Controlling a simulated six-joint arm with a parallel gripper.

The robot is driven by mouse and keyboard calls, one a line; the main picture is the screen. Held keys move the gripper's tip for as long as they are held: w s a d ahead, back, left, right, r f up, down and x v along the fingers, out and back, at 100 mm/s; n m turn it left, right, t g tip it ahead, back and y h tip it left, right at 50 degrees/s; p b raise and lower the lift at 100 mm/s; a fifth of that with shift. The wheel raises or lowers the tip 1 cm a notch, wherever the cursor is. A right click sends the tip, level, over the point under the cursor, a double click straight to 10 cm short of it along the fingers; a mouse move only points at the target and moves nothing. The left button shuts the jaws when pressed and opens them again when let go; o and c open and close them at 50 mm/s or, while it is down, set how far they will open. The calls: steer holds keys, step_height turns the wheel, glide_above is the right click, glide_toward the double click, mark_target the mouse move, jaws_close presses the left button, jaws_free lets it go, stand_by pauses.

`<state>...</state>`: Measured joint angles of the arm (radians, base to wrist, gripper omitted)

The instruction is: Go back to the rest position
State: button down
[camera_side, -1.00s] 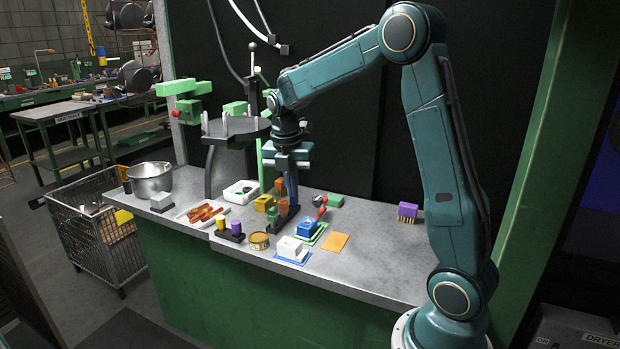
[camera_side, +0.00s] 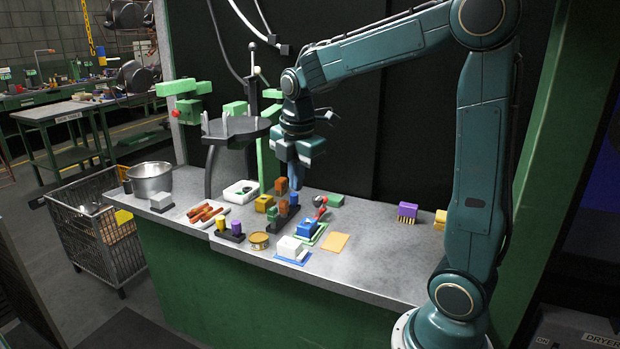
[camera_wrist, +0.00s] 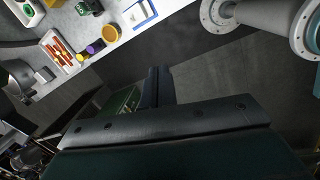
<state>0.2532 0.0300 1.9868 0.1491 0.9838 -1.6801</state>
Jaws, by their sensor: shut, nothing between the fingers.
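My gripper (camera_side: 295,178) hangs over the back middle of the grey workbench (camera_side: 375,265), with its fingers pointing down among the small parts in the side view. It is shut and holds nothing. In the wrist view, the closed fingers (camera_wrist: 157,88) show near the middle with dark floor behind them. The fingertips are apart from the blue block (camera_side: 306,229) and the red-handled tool (camera_side: 320,203) in the side view.
Beneath and around my gripper are several coloured blocks, a yellow round tin (camera_side: 259,241) and a white tray (camera_side: 208,214) with orange-red sticks. A metal pot (camera_side: 150,180) stands at the left. A dark stand (camera_side: 236,128) rises left of my gripper. The bench's right front is clear.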

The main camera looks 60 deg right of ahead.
steer(key=s+a+r+m+t, duration=0.1)
steer(key=s+a+m+t, duration=0.1)
steer(key=s+a+m, duration=0.3)
steer(key=s+a+r+m+t+y, duration=0.1)
steer(key=s+a+m+t, duration=0.1)
steer(key=s+a+m, duration=0.4)
steer(key=shift+s+a+r+m, duration=0.25)
steer(key=shift+s+m, duration=1.65)
steer(key=shift+s, duration=0.85)
